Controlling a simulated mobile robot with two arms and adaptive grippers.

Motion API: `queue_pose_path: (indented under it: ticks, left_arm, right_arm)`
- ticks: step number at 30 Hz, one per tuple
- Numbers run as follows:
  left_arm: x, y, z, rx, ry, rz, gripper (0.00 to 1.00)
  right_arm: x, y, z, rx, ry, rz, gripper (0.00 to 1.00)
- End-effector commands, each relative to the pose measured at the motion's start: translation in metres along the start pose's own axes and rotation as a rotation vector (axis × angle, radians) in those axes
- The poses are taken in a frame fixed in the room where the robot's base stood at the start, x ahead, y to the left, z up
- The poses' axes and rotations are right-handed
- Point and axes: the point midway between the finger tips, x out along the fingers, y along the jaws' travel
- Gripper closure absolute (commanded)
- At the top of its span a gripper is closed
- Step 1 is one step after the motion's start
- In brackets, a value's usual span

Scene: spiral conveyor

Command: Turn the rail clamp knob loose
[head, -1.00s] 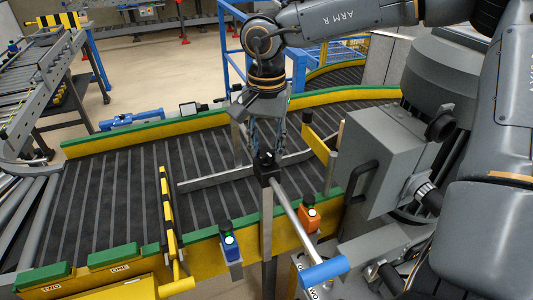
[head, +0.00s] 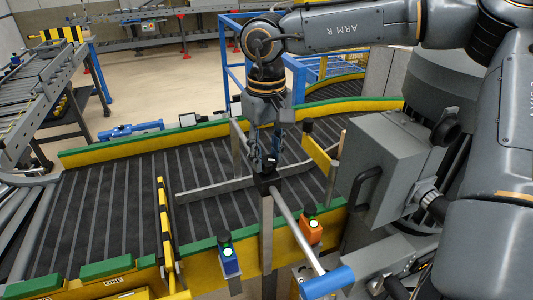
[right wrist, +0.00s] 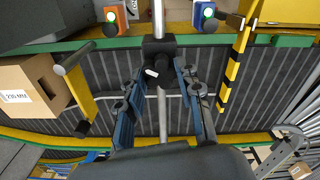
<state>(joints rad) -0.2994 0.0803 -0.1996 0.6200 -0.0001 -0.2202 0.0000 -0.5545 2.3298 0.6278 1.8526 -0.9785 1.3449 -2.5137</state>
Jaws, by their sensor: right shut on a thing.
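The rail clamp is a black block on a grey post, where the guide rail and a long rod meet; it shows in the head view (head: 268,188) and in the right wrist view (right wrist: 159,46). Its black knob (right wrist: 162,70), with a white mark, faces the right wrist camera. My right gripper (head: 264,162) points down at the clamp from above. In the right wrist view its two blue-sided fingers (right wrist: 161,76) stand on either side of the knob and are shut on it. The knob is mostly hidden in the head view. My left gripper is not in view.
A blue-handled rod (head: 327,283) runs from the clamp toward me. A blue button box (head: 229,258) and an orange one (head: 309,233) sit on the near conveyor edge. A striped yellow-black bar (head: 165,222) crosses the belt. A cardboard box (right wrist: 32,88) shows in the right wrist view.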

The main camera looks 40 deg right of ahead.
Motion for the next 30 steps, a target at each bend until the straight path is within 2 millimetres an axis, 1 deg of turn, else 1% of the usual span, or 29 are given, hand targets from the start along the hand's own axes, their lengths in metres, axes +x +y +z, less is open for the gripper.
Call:
queue_pose_path:
  ticks: [3, 9, 24, 25, 28, 30]
  left_arm:
    - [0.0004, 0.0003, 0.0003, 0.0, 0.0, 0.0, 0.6]
    - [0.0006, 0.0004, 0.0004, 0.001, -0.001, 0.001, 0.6]
    - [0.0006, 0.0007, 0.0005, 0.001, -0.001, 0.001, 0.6]
    - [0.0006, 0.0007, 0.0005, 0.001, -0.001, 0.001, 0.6]
    - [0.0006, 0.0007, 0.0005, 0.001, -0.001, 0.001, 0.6]
    - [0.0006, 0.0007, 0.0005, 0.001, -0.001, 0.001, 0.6]
  right_arm:
    - [0.0001, 0.0002, -0.0002, -0.054, 0.0, 0.0, 0.97]
    - [0.0, 0.0002, -0.0001, -0.109, 0.0, 0.0, 0.97]
    - [-0.0001, 0.0002, -0.0001, -0.126, 0.0, 0.0, 0.97]
    - [-0.0001, 0.0002, -0.0001, -0.126, 0.0, 0.0, 0.63]
    - [-0.0001, 0.0002, -0.0001, -0.126, 0.0, 0.0, 0.43]
    - [-0.0001, 0.0002, -0.0001, -0.126, 0.0, 0.0, 0.43]
